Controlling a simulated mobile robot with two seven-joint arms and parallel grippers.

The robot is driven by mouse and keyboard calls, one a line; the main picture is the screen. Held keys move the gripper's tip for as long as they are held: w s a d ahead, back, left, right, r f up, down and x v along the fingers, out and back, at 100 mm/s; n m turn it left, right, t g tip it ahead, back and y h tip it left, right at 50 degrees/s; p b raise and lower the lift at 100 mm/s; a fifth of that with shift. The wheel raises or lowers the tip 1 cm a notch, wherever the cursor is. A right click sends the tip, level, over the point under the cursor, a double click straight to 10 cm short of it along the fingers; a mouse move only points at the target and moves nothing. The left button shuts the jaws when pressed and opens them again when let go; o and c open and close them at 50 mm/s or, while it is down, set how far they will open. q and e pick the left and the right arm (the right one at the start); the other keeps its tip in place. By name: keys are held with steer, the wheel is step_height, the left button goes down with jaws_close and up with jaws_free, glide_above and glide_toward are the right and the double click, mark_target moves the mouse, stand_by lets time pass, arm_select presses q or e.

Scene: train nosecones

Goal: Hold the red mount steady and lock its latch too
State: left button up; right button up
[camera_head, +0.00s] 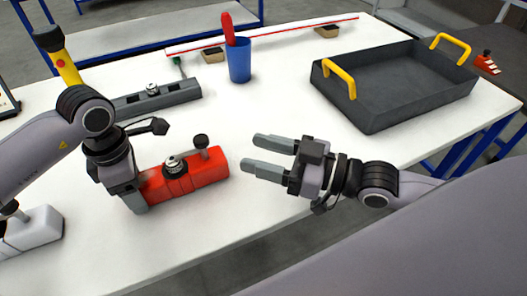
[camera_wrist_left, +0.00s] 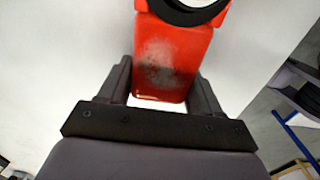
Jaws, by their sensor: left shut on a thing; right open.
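The red mount (camera_head: 213,170) lies on the white table near its front edge, with a round metal-and-black fitting and a dark upright knob, likely its latch (camera_head: 201,142), on top. My left gripper (camera_head: 138,192) is shut on the left end of the mount. In the left wrist view the red mount (camera_wrist_left: 170,60) sits between the two fingers, its red face scuffed. My right gripper (camera_head: 262,156) is open and empty, just right of the mount and apart from it, its fingers pointing left.
A dark grey tray (camera_head: 372,122) with yellow handles stands at the right. A blue cup (camera_head: 239,62) with a red-handled thing, a grey mount (camera_head: 160,98) and a yellow flashlight (camera_head: 64,66) are behind. A white block (camera_head: 38,232) is at left. Table front centre is clear.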

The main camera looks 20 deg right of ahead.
stand_by(0.3)
arm_select(q)
steer(key=o, duration=1.2)
steer(key=shift+o, duration=0.2)
